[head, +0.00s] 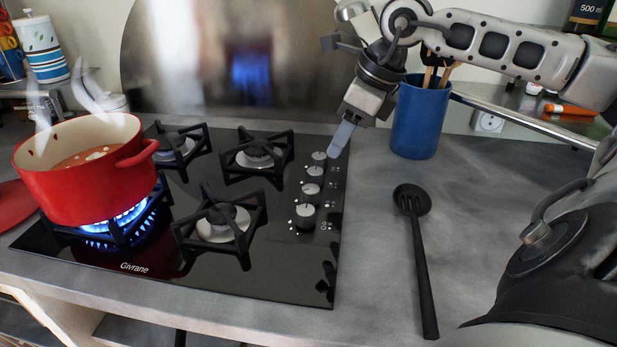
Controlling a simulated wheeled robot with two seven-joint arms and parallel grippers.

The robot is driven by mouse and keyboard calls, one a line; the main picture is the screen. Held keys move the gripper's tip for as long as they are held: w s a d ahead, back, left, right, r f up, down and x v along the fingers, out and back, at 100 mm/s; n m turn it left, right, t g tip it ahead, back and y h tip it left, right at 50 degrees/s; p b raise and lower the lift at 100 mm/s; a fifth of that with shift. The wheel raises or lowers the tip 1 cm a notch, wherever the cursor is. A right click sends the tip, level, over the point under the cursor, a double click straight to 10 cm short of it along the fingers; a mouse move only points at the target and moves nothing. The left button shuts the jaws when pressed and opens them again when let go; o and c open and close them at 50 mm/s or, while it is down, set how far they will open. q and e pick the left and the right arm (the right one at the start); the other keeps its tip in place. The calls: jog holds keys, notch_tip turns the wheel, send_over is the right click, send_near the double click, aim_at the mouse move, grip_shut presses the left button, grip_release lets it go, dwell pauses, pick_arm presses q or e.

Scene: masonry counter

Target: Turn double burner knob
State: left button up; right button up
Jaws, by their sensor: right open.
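The black glass gas hob (285,280) has a column of several silver knobs along its right side. The rearmost knob (319,157) is closest to my right gripper (342,140). The second knob (314,172), third knob (310,189) and front knob (305,211) come toward the front edge. My right gripper is open and empty, fingers pointing down, just right of the rearmost knob; I cannot tell whether it touches it. Blue flame (122,217) burns under the red pot (80,185) at the front left. My left gripper is out of view.
A blue utensil crock (418,125) stands behind and right of the hob. A black slotted spoon (420,262) lies on the grey counter (375,240). A metal splash panel (190,80) stands behind the burners. Steam rises from the pot.

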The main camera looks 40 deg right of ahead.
aim_at(311, 189)
jog(key=p+x, duration=0.2)
jog(key=x, duration=1)
jog(key=shift+w+f, duration=0.1)
jog(key=shift+f, duration=0.05)
